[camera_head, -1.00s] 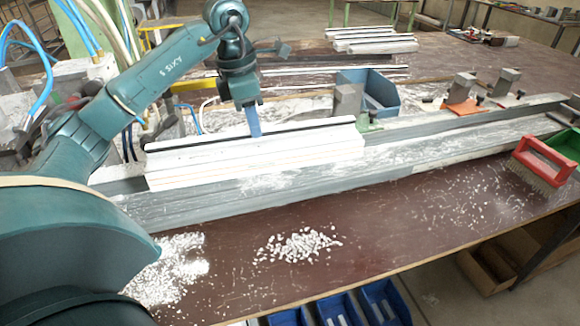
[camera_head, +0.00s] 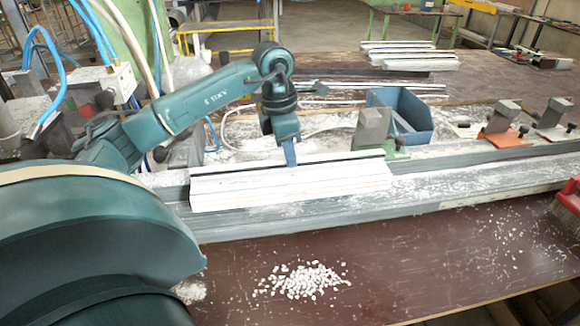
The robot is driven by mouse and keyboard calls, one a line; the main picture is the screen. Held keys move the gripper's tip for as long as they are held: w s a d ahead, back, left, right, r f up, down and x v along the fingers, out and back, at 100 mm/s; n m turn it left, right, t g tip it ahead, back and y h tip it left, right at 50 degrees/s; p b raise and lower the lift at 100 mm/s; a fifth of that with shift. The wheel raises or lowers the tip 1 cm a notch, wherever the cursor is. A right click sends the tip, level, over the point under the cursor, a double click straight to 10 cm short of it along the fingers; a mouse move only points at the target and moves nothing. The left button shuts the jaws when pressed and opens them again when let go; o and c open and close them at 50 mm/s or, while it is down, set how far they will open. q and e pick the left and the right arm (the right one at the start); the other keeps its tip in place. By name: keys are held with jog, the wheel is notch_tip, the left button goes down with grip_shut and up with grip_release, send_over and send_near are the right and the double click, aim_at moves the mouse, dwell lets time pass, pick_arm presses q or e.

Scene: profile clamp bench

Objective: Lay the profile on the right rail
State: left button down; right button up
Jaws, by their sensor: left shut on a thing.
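The white profile (camera_head: 290,187), with a black strip along its top, lies lengthwise along the grey rails at the left part of the bench. My left gripper (camera_head: 290,160) is shut on the profile's upper edge near its middle, coming from above. The long grey rail (camera_head: 440,200) runs left to right beneath and in front of the profile. The profile hides part of the rail behind it, and I cannot tell whether it touches the rail. My right gripper is not in view.
A grey block (camera_head: 372,128) stands just behind the profile's right end, with a blue bin (camera_head: 412,120) behind it. Clamps (camera_head: 502,120) stand at the right. White pellets (camera_head: 300,280) lie on the front of the brown bench. More profiles (camera_head: 412,60) lie at the back.

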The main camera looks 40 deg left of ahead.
pick_arm(q)
jog(key=shift+f, duration=1.75)
jog(key=shift+f, duration=0.1)
jog(key=c, duration=1.3)
grip_release()
jog(key=shift+f, duration=0.1)
jog(key=r, duration=0.4)
jog(key=s+r, duration=0.1)
jog(key=r, duration=0.3)
jog(key=a+r, duration=0.1)
jog(key=r, duration=0.3)
jog(key=shift+s, duration=0.2)
jog(key=shift+s, duration=0.1)
